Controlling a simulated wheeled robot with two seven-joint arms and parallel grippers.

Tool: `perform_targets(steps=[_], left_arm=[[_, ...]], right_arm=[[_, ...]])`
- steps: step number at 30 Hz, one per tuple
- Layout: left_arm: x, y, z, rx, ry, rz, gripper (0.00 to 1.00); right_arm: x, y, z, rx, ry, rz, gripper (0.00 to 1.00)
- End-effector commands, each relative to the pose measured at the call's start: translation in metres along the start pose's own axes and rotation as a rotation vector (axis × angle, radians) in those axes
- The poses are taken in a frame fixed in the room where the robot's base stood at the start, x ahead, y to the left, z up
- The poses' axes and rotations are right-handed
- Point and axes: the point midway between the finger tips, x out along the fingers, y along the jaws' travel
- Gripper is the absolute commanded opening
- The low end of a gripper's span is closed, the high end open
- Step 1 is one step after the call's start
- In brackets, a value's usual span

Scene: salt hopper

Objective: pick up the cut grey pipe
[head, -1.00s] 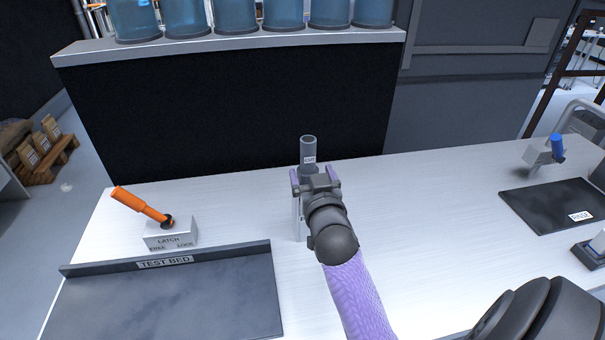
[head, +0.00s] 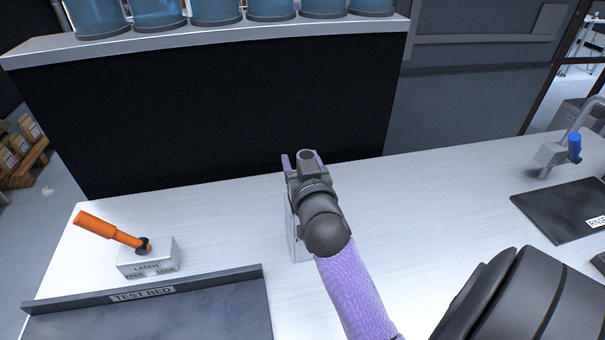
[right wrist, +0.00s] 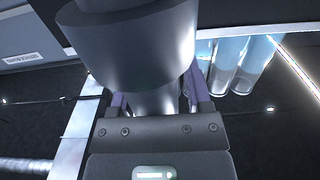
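My right gripper (head: 303,160) is above the white bench, close to the tall dark panel, and it points away from the head camera. Its two purple fingers stand apart. In the right wrist view a wide grey cylinder (right wrist: 140,45), which looks like the cut grey pipe, fills the top middle. Its narrower part reaches between the spread fingers of the gripper (right wrist: 160,100), with a small gap at the right finger. In the head view the gripper hides most or all of the pipe. A white stand (head: 296,232) shows beneath the gripper. My left gripper is out of view.
The latch box (head: 148,258) with an orange handle (head: 105,230) and the test bed (head: 150,315) lie on the left. Several blue jars (head: 215,8) line the shelf (head: 230,32). A black rinse mat (head: 565,210) lies on the right. The bench between is clear.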

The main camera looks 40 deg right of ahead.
Motion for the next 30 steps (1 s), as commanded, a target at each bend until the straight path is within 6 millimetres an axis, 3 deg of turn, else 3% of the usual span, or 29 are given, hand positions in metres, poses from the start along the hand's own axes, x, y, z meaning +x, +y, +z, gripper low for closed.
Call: perform_targets(steps=[1,8,9,23,26,30], left_arm=[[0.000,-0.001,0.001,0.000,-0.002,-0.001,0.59],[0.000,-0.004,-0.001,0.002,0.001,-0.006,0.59],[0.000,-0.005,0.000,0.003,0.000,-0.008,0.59],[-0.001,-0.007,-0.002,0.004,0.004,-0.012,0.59],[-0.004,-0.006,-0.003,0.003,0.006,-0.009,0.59],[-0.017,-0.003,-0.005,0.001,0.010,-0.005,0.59]], right_arm=[[0.000,0.000,0.000,0.000,0.000,0.000,0.51],[0.000,0.000,0.000,0.000,0.000,0.000,0.02],[0.000,0.000,0.000,0.000,0.000,0.000,0.00],[0.000,0.000,-0.001,0.000,0.002,0.000,0.00],[0.000,0.000,-0.009,0.001,0.003,0.000,0.00],[0.000,0.000,-0.038,0.001,0.007,-0.001,0.00]])
